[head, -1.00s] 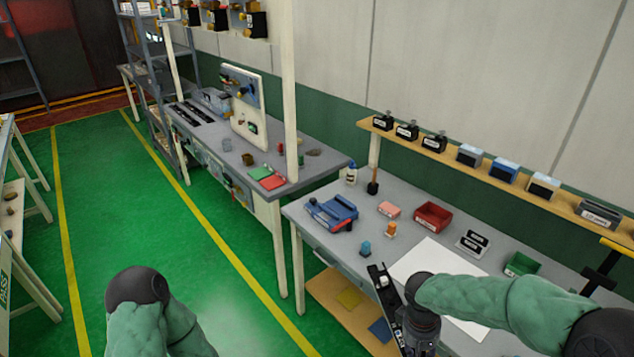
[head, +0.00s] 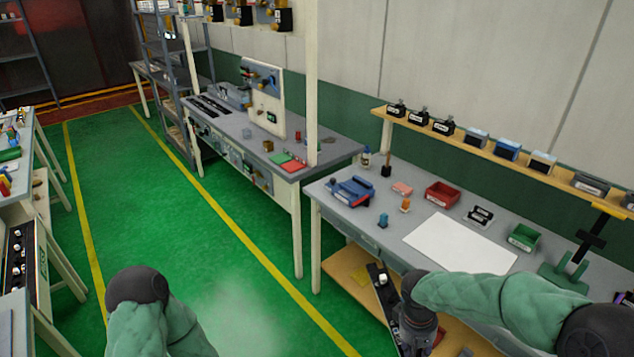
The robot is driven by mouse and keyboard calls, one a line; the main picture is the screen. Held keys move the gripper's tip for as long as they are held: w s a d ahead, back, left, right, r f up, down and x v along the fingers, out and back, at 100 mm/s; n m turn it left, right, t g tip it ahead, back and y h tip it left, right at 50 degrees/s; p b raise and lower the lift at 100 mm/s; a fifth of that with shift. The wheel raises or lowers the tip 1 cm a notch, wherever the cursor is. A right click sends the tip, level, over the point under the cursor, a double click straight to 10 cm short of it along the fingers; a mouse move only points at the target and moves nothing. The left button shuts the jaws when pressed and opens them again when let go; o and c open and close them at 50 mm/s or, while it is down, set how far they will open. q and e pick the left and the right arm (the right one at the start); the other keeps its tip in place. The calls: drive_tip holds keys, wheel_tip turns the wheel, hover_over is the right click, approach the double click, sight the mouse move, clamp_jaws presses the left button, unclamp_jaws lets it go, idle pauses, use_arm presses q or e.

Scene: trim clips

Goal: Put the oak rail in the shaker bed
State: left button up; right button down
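I cannot pick out the oak rail or name the shaker bed with certainty.
The right bench holds a white sheet (head: 460,243), a red bin (head: 442,193) and a green bin (head: 524,237). A wooden shelf (head: 480,140) runs above it. Another bench (head: 232,122) stands farther back. Tables (head: 36,205) line the left. The green floor (head: 180,220) between is clear.

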drive_tip(key=shift+w+a+f+b, duration=0.1)
drive_tip(key=shift+w+f+b, duration=0.2)
drive_tip(key=shift+w+f, duration=0.25)
drive_tip(key=shift+w+a+f+b, duration=0.1)
drive_tip(key=shift+w+f+b, duration=0.2)
drive_tip(key=shift+f, duration=0.4)
drive_tip(key=w+a+f+m+b, duration=0.1)
drive_tip(key=a+f+b, duration=0.1)
drive_tip(key=f, duration=0.3)
drive_tip(key=w+a+f+b, duration=0.2)
drive_tip(key=a+f+b, duration=0.1)
drive_tip(key=f+b, duration=0.1)
drive_tip(key=shift+w+a+f+m, duration=0.15)
drive_tip(key=shift+w+f+m, duration=0.15)
drive_tip(key=shift+f+m, duration=0.1)
drive_tip(key=shift+r, duration=0.1)
